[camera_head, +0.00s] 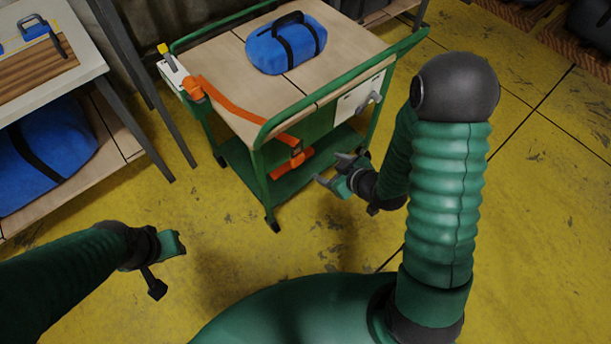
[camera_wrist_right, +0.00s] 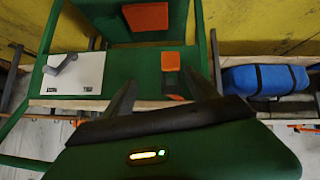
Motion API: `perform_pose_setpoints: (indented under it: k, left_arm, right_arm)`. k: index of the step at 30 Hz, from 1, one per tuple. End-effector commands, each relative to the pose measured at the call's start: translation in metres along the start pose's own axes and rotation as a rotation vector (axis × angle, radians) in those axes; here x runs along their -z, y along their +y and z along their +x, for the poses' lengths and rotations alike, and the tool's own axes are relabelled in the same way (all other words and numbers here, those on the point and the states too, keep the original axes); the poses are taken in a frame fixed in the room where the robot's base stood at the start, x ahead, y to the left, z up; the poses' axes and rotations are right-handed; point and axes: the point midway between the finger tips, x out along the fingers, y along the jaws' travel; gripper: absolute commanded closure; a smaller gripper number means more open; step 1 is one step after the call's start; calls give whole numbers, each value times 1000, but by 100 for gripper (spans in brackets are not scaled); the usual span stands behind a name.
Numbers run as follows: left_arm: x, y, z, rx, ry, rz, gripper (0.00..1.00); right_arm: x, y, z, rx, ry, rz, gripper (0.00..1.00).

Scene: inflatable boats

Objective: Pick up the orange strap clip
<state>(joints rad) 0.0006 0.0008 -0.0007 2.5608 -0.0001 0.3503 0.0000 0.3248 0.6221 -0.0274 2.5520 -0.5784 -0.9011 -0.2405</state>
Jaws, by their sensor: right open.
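An orange strap (camera_head: 240,112) runs across the wooden top of a green cart and hangs over its near side. The strap clip (camera_head: 297,156), with a darker buckle part, hangs at that end by the cart's green side. In the right wrist view an orange piece that looks like the clip (camera_wrist_right: 171,62) shows beyond the fingers. My right gripper (camera_head: 333,170) is open and empty, right of the clip and apart from it; its fingers also show in the wrist view (camera_wrist_right: 160,92). My left gripper (camera_head: 165,264) is low at left, far from the clip; its jaw opening is unclear.
The green cart (camera_head: 345,82) carries a blue bag (camera_head: 286,43) and has a white panel with a handle (camera_head: 362,97). An orange buckle (camera_head: 193,88) sits at its left edge. A bench (camera_head: 92,68) with another blue bag (camera_head: 45,155) stands at left. The yellow floor in front is clear.

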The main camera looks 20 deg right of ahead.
Motion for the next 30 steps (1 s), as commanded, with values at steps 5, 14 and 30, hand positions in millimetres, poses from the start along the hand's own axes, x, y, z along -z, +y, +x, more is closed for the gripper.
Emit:
perform_pose_setpoints:
  k: [5,14,30]
  left_arm:
    - [-22,0,97,0,1,1,64]
    - [-30,0,131,0,3,1,64]
    - [-55,0,237,0,2,1,64]
  right_arm:
    - [-63,-39,47,63,424,55,33]
    - [-55,-44,31,25,720,157,33]
    - [6,-39,106,26,720,159,33]
